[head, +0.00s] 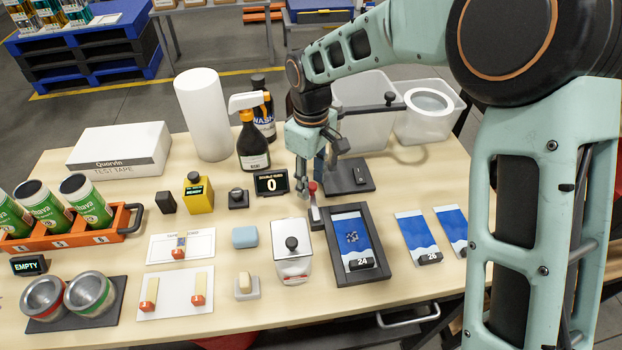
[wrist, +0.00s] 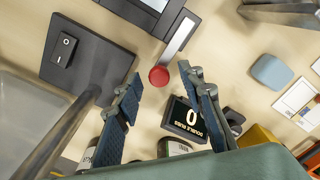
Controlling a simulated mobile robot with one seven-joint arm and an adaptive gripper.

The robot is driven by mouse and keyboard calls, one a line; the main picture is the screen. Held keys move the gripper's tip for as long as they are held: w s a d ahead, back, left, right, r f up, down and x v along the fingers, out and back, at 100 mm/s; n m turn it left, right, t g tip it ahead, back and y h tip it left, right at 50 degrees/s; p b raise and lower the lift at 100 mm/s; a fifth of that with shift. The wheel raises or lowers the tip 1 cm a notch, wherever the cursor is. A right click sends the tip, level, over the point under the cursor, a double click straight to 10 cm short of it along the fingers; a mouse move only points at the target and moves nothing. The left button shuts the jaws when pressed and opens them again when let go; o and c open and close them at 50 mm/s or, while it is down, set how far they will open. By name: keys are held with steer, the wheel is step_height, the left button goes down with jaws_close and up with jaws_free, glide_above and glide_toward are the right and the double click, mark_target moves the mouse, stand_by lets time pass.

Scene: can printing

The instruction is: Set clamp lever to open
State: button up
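The clamp lever is a light metal bar (wrist: 180,38) ending in a red knob (wrist: 159,76). In the head view the red knob (head: 312,187) is at the bar's far end, beside the upper left corner of a dark frame (head: 332,236) holding a blue printed sheet. My gripper (head: 304,190) is low over the table close to the knob. In the wrist view the fingers of my gripper (wrist: 158,78) are spread, with the knob between their tips and gaps on both sides. I cannot tell the exact height of the tips above the knob.
A black switch base (head: 352,177) with a post stands right of the gripper. A "0" counter display (head: 271,183) is just left. Behind are a spray bottle (head: 252,143) and a white bin (head: 368,92). A squeegee-like box with a black knob (head: 291,264) stands left of the frame.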

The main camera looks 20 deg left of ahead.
mark_target(311, 185)
step_height(311, 185, up, 12)
stand_by(0.5)
stand_by(0.3)
